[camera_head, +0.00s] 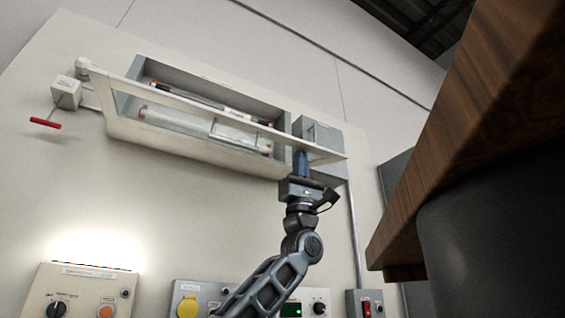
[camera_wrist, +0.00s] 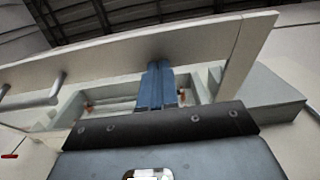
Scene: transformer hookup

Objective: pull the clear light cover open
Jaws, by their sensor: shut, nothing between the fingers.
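The clear light cover (camera_head: 170,108) is a see-through panel in a pale frame on a wall box. Its long outer rail (camera_head: 222,116) stands out from the box, so the cover is at least partly open. The rail also crosses the wrist view (camera_wrist: 90,62). My gripper (camera_head: 300,154) is shut and empty, with blue fingers pointing up at the rail near its right end. In the wrist view the fingertips (camera_wrist: 158,68) meet or overlap the rail's lower edge; I cannot tell whether they touch it. The fingers hide part of the box behind.
Light tubes (camera_head: 190,96) lie inside the wall box. A small grey box (camera_head: 318,132) adjoins its right end. A red-handled lever (camera_head: 45,123) is at the left. Control panels (camera_head: 85,290) line the wall below. A wooden edge (camera_head: 470,110) blocks the right side.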

